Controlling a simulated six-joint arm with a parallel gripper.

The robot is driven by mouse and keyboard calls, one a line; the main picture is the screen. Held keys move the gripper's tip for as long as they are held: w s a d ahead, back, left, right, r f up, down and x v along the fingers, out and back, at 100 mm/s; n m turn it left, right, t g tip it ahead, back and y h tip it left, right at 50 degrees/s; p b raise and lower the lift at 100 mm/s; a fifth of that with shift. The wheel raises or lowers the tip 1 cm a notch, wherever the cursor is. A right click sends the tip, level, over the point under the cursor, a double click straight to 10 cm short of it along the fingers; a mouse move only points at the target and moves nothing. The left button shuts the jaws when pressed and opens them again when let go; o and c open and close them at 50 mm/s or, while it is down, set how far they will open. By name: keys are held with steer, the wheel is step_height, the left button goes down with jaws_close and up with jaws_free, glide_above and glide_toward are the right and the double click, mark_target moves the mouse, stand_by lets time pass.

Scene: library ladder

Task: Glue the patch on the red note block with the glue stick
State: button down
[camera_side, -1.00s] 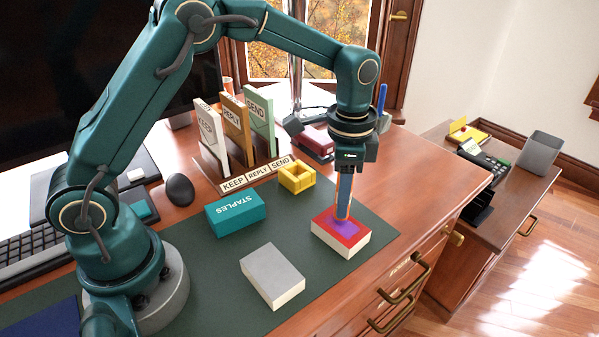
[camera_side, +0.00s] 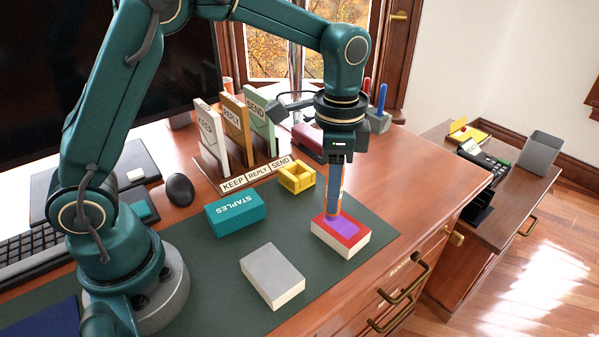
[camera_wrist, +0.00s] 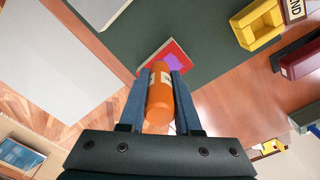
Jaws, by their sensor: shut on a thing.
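The red note block (camera_side: 324,234) lies on the dark green desk mat near its right edge. On its red top is a purple patch (camera_side: 350,228). My gripper (camera_side: 335,190) points down over the left part of the block, shut on the orange glue stick. In the wrist view the glue stick (camera_wrist: 159,98) sits between the two blue fingers (camera_wrist: 160,85), with a white band near its tip. The tip is at or just above the block's top; contact is hard to tell. The block and purple patch (camera_wrist: 174,62) show partly behind it.
A grey-topped block (camera_side: 272,272) and a teal staples box (camera_side: 236,212) lie on the mat (camera_side: 215,270). A yellow holder (camera_side: 297,179) stands behind. A letter rack (camera_side: 235,130) and a maroon object (camera_side: 309,142) stand farther back. The desk's edge is just right of the note block.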

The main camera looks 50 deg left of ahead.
steer(key=shift+r, duration=2.65)
